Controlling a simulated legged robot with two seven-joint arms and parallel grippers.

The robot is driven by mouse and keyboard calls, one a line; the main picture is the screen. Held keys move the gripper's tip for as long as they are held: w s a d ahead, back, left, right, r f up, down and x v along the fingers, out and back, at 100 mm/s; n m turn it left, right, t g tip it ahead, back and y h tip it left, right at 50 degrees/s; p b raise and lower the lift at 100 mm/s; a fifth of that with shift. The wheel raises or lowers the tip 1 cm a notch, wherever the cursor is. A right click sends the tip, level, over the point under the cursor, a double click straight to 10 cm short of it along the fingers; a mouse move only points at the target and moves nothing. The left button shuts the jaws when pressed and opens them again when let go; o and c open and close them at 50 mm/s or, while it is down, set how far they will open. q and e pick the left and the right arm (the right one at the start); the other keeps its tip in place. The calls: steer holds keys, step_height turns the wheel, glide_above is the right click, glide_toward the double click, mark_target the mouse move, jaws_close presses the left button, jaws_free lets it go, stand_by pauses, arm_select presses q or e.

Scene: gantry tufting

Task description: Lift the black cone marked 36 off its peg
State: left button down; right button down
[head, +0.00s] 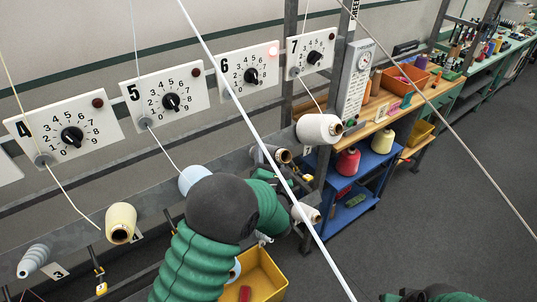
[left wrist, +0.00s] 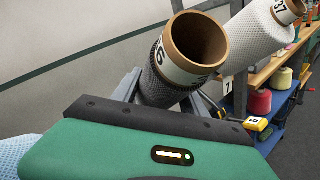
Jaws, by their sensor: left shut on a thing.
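The cone marked 36 (left wrist: 160,85) fills the middle of the left wrist view, its brown tube mouth tilted up towards me. Its body looks speckled dark grey; only part of the number shows. In the head view this cone (head: 265,154) is small and partly hidden by my arm. My left gripper (left wrist: 168,96) is shut on the cone, with a grey finger on each side of it. Its tips are mostly hidden in the head view. The peg is hidden. Only a bit of my right arm shows at the bottom of the head view, without its gripper.
The white cone marked 37 (left wrist: 262,28) stands close by on the right. A pale cone (head: 194,178) and a cream cone (head: 121,222) sit left along the rail. A yellow bin (head: 262,275) is below. A blue shelf cart (head: 372,160) stands right. Taut threads cross above my arm.

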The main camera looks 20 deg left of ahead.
mark_target(291, 157)
arm_select(q)
steer(key=shift+s+d+r, duration=1.05)
steer(key=shift+d+r, duration=0.15)
steer(key=shift+d, duration=0.15)
steer(key=shift+s+d+r, duration=1.1)
steer(key=shift+d+r, duration=0.1)
steer(key=shift+d, duration=0.15)
steer(key=shift+s+d+r, duration=1.05)
steer(key=shift+d+r, duration=0.15)
steer(key=shift+d, duration=0.15)
steer(key=shift+f, duration=0.1)
